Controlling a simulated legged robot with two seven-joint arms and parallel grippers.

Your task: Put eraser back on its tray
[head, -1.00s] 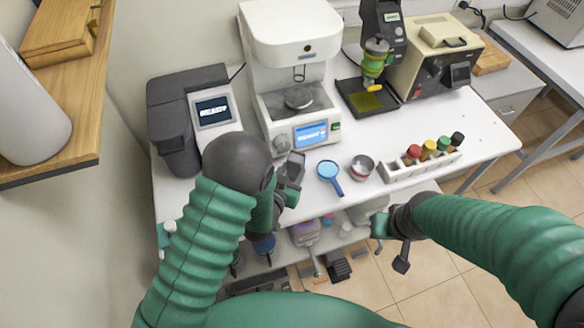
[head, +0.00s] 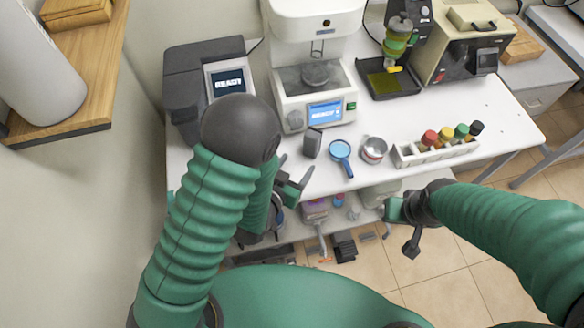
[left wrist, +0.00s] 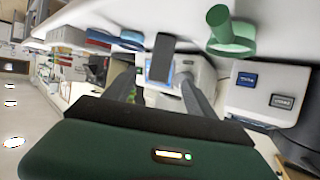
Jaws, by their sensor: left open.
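A dark grey block (head: 312,142), which looks like the eraser, stands on end on the white table in front of the white machine. In the left wrist view the block (left wrist: 161,57) lies ahead, between the lines of my fingers. My left gripper (head: 294,171) is open and empty at the table's front edge, apart from the block and to its lower left. It also shows in the left wrist view (left wrist: 160,98). My right gripper (head: 402,225) hangs in front of the table, away from the block; its jaw state is unclear. I cannot identify the eraser's tray.
A blue magnifier (head: 341,151), a metal cup (head: 374,149) and a white rack (head: 436,153) of colour-capped bottles stand right of the block. The white machine (head: 311,80) is behind it. A green ring-shaped item (left wrist: 230,36) shows in the left wrist view.

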